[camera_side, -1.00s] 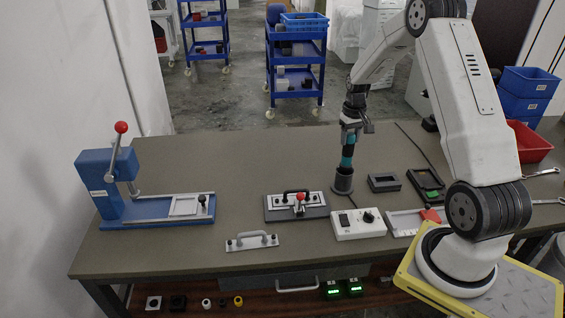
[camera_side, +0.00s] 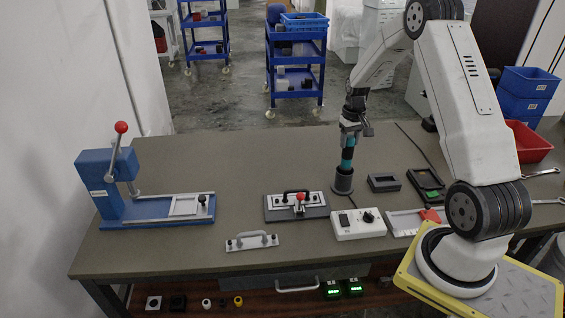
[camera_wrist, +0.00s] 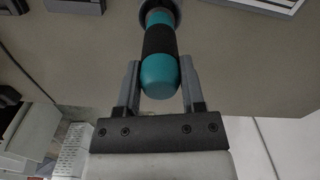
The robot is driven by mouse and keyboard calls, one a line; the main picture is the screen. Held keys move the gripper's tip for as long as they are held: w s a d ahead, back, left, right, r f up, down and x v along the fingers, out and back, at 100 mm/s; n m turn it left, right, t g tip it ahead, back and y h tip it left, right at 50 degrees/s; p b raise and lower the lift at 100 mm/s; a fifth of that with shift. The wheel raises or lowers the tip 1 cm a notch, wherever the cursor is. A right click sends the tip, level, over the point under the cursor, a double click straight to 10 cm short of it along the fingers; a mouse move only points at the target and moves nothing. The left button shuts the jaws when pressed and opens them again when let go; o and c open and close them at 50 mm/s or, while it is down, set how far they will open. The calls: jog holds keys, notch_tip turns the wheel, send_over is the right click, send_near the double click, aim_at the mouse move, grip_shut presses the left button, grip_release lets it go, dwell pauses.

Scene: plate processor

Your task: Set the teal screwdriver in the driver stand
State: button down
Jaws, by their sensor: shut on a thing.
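The teal screwdriver (camera_side: 347,154) has a teal and black handle and stands upright over the dark round driver stand (camera_side: 343,181). My gripper (camera_side: 350,138) is above the stand, shut on the upper part of the screwdriver's handle. In the wrist view the teal handle (camera_wrist: 159,75) lies between the two fingers of my gripper (camera_wrist: 160,88). Its far end meets the dark ring of the stand (camera_wrist: 160,9). The screwdriver's lower end is hidden by the stand, so I cannot tell how deep it sits.
A white control box (camera_side: 358,224) stands in front of the stand. A dark fixture with a red knob (camera_side: 296,206) is to its left, and a grey frame block (camera_side: 384,182) to its right. A blue press (camera_side: 110,185) is at the far left. The table behind the stand is mostly clear.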

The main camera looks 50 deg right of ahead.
jog(key=shift+f, duration=0.1)
grip_release()
dwell(0.5)
jog(key=shift+r, duration=4)
